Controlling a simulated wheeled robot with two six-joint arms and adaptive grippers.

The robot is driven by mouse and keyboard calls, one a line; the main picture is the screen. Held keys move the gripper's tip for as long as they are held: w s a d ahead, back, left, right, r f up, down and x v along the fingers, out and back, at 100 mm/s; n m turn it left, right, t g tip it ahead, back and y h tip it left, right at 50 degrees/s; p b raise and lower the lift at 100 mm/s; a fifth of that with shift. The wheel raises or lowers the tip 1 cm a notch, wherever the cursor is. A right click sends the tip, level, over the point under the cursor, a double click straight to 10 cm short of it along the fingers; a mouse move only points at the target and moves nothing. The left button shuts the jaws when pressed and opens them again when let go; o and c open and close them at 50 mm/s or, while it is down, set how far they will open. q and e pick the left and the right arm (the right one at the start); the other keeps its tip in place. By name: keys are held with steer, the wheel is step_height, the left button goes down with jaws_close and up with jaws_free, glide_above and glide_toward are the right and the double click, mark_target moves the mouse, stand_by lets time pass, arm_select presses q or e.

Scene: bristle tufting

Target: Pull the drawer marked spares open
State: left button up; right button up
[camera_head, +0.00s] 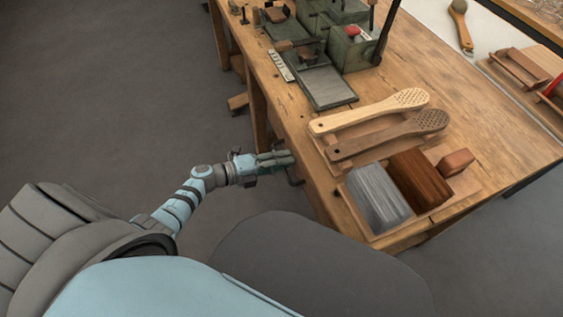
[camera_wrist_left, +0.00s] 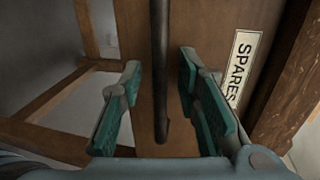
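The drawer marked spares has a brown wooden front (camera_wrist_left: 205,25) that fills the middle of the left wrist view. Its white label reading SPARES (camera_wrist_left: 240,68) is right of the handle. The dark bar handle (camera_wrist_left: 160,75) runs between the two teal-padded fingers of my left gripper (camera_wrist_left: 160,108), with a gap on each side. The gripper is open around the handle. In the head view my left gripper (camera_head: 290,160) is at the bench's near edge, with part of the dark handle (camera_head: 295,177) by its fingertips. My right gripper is not in view.
The workbench (camera_head: 470,110) holds a tray with a grey bristle block (camera_head: 375,197) and a brown block (camera_head: 420,178). Open floor (camera_head: 110,90) lies to the left.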

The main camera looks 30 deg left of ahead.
arm_select(q)
steer(key=shift+c, duration=0.6)
jaws_close()
steer(key=shift+s+a, duration=0.1)
